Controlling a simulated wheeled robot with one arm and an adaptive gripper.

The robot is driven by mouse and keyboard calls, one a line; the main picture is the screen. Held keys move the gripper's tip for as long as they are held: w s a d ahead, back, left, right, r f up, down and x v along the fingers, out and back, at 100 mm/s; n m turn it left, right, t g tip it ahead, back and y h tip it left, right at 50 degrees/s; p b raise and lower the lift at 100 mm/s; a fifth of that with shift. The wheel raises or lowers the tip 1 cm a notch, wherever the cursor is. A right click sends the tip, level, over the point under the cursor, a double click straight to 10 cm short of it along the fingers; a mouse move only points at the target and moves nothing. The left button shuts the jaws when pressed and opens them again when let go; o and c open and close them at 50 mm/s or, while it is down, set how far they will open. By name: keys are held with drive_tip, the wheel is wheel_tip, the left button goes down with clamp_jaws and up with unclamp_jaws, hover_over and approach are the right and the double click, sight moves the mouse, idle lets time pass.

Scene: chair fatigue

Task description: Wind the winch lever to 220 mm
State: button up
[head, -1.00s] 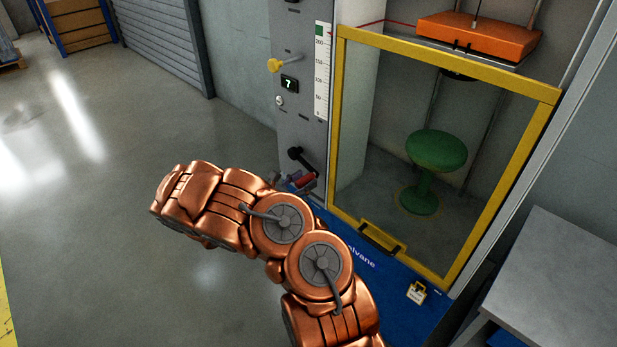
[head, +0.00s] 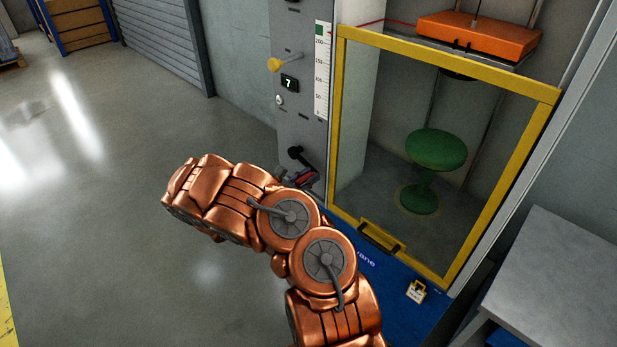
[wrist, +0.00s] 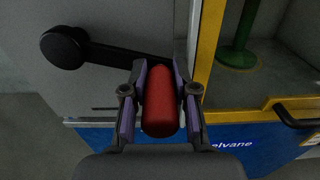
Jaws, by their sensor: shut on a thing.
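The winch lever has a black hub and arm (wrist: 105,50) and a red grip (wrist: 160,100). In the wrist view the arm runs right from the round hub to the grip. My gripper (wrist: 160,90) is shut on the red grip, one finger on each side. In the head view the lever's hub (head: 295,152) shows low on the grey column, and my arm partly hides the grip. A white height scale (head: 322,70) runs up the column, with a green patch at its top.
A yellow-framed guard door (head: 345,130) stands shut right of the column, with a green stool (head: 436,150) behind it. A yellow knob (head: 275,65) sticks out of the column above a small display (head: 289,83) reading 7. A grey bench (head: 560,280) stands at the right. The floor at left is clear.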

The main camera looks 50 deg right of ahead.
clamp_jaws()
wheel_tip(320, 180, up, 3)
drive_tip(key=n, duration=0.1)
drive_tip(key=n+p, duration=0.1)
drive_tip(key=shift+s+f+n, duration=0.15)
drive_tip(key=shift+n, duration=0.25)
drive_tip(key=shift+r+n+p, duration=0.85)
drive_tip(key=shift+r+n, duration=0.25)
drive_tip(key=shift+n, duration=0.3)
drive_tip(key=o, duration=0.8)
unclamp_jaws()
